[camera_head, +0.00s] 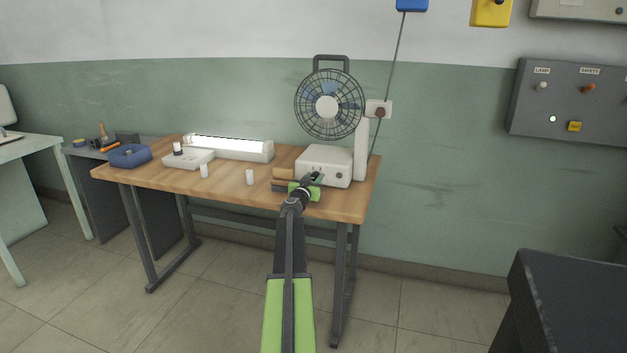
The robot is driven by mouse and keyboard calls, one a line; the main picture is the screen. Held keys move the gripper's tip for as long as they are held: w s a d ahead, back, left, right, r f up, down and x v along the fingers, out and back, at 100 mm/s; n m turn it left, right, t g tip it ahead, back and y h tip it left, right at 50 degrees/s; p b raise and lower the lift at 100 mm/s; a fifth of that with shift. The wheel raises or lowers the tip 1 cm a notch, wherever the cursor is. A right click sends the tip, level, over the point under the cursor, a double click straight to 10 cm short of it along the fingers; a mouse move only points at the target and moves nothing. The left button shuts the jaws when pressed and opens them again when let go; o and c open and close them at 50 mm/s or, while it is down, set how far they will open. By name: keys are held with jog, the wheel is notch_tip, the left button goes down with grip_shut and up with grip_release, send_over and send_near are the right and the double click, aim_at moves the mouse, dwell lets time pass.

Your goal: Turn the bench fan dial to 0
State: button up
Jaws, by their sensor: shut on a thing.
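The bench fan (327,106) stands at the right end of the wooden bench (225,180), with a round wire cage and a cream base box (325,160). My arm reaches up from the bottom middle. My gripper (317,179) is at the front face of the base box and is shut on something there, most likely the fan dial. The dial itself is hidden behind the jaws, and its setting cannot be read. A small dark knob shows on the box front, right of my gripper.
A lit lamp (229,147), a white device (189,160), small white cylinders (249,177) and a blue tray (129,156) are on the bench. A grey control panel (574,100) hangs on the right wall. A dark table (570,300) stands at lower right. Floor between is clear.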

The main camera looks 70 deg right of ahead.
grip_shut()
jog(key=shift+n, duration=1.6)
jog(key=shift+w, duration=0.1)
jog(key=o, duration=0.9)
grip_release()
jog(key=shift+o, duration=0.2)
jog(key=s+a, duration=0.1)
jog(key=a, duration=1.6)
jog(key=shift+a, duration=0.25)
